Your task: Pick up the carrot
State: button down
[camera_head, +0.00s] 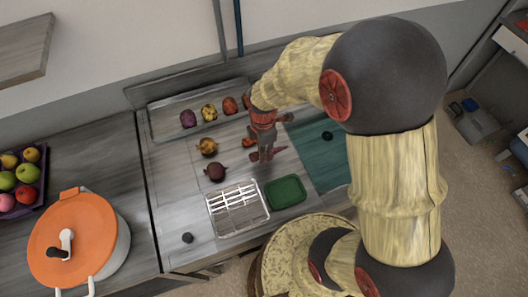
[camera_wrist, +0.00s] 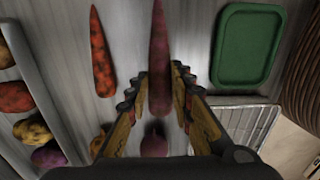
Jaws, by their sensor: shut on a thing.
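A dark purplish-red carrot (camera_wrist: 159,55) lies lengthwise between the fingers of my gripper (camera_wrist: 159,88) in the wrist view. My gripper is shut on its thicker lower part, and the narrow end points up in the picture. I cannot tell whether it touches the counter. An orange-red carrot (camera_wrist: 102,58) lies apart on the counter to the left of the held one. In the head view my gripper (camera_head: 266,154) is low over the middle of the counter, and the arm hides part of the area around it.
A long tray (camera_head: 165,133) with several vegetables stands at the back. A yellow onion (camera_head: 207,146) and a dark red onion (camera_head: 215,172) lie left of my gripper. A wire rack (camera_head: 238,209), a green tray (camera_head: 286,192) and a teal mat (camera_head: 322,165) are near. An orange-lidded pot (camera_head: 78,235) stands left.

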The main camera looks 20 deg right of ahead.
jog(key=s+a+r+p, duration=0.1)
jog(key=s+a+r, duration=0.6)
jog(key=s, duration=0.3)
jog(key=shift+s+r+p, duration=0.4)
jog(key=shift+r, duration=0.45)
